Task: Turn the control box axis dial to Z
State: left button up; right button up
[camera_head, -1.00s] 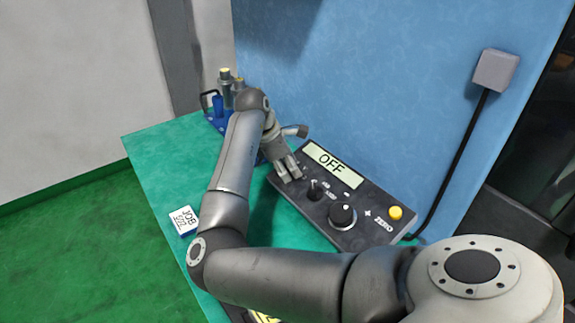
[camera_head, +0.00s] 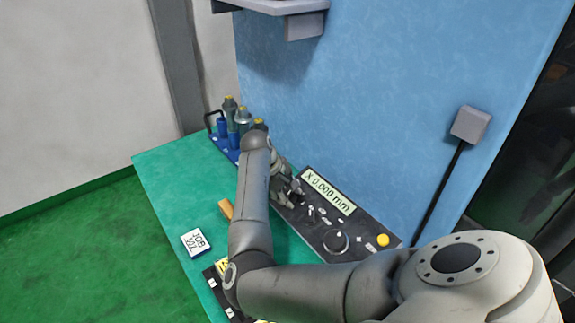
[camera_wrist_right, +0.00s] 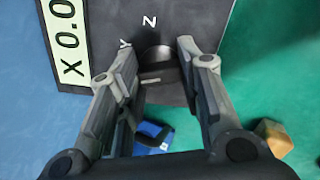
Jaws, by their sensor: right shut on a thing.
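The dark control box (camera_head: 362,228) lies on the green table, and its display (camera_head: 328,190) reads X 0.000 mm. My right gripper (camera_head: 293,193) is at the box's left end in the head view and hides the axis dial there. In the right wrist view, the black axis dial (camera_wrist_right: 155,56) sits between the two fingers of my right gripper (camera_wrist_right: 157,66), which is shut on it. The letters Y and Z show beside the dial; its exact pointing is hard to tell. My left gripper is not in view.
A larger black knob (camera_head: 336,241) and a yellow button (camera_head: 383,240) are farther right on the box.

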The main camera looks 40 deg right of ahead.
jog(key=m+p, duration=0.2)
jog(key=m, duration=0.1)
jog(key=shift+m, duration=0.4)
jog(key=m+p, duration=0.1)
jog(key=m, duration=0.3)
jog(key=shift+m+p, duration=0.3)
jog(key=m, duration=0.9)
jog(key=shift+a+f+y, duration=0.1)
jog(key=shift+y, duration=0.2)
jog(key=o, duration=1)
jog(key=shift+w, duration=0.1)
